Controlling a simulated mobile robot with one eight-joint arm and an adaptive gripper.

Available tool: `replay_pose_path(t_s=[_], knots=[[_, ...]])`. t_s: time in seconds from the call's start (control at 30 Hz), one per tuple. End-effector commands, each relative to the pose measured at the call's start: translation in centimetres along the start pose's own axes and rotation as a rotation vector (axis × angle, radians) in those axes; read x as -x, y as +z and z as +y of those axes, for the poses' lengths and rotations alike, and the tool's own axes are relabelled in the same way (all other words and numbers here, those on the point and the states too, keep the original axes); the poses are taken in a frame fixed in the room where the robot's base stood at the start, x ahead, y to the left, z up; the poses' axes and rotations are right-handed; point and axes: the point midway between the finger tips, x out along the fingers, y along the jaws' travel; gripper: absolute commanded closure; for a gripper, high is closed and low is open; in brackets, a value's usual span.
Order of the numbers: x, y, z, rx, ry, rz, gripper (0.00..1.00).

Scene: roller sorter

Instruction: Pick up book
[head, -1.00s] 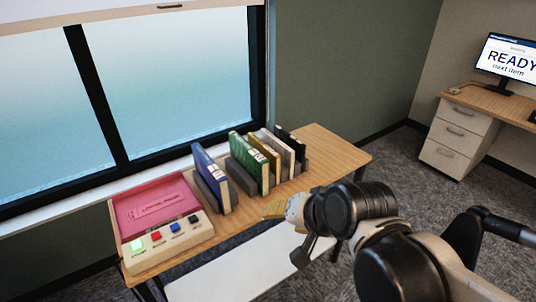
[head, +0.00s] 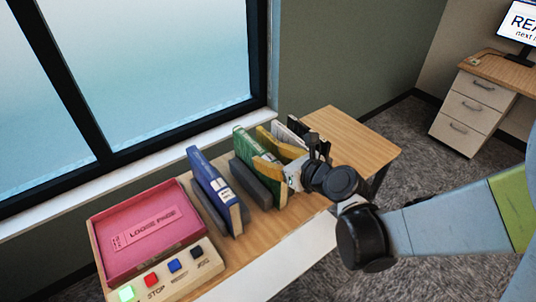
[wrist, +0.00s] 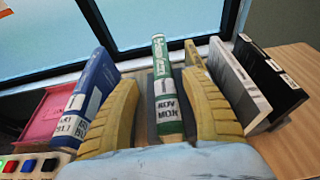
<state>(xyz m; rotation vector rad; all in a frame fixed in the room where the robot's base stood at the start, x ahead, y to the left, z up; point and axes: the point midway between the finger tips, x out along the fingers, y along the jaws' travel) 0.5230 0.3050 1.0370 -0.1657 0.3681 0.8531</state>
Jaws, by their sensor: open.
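My gripper (head: 258,148) is open at the row of upright books, its two yellow fingers also showing in the wrist view (wrist: 160,80). In the wrist view, a green book (wrist: 167,92) with a white spine label stands between the spread fingers; it also shows in the head view (head: 241,141). A blue book (wrist: 90,88) stands left of the fingers and also shows in the head view (head: 213,180). A yellow book (wrist: 193,55), partly hidden, a white book (wrist: 238,80) and a black book (wrist: 268,78) stand to the right.
A pink tray (head: 110,270) reading "LOOSE PAGE" sits on the table at left, with a button panel (head: 165,283) along its front. Grey dividers (head: 253,184) stand between books. The table's right end (head: 355,140) is bare. A window is behind.

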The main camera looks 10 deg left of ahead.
Motion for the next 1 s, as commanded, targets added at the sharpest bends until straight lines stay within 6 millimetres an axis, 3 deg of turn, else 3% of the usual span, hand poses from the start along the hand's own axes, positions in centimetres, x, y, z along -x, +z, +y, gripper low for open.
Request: replay_pose_path(t_s=[0.5,0.73,0.9,1.0], knots=[[-6.5,-0.3,-0.3,0.004,0.000,0.001,0.46],[-6.7,-0.1,-0.4,0.003,-0.001,0.001,0.46],[-6.7,-0.1,-0.4,0.004,-0.001,0.001,0.96],[-6.7,-0.1,-0.4,0.004,-0.001,0.001,1.00]])
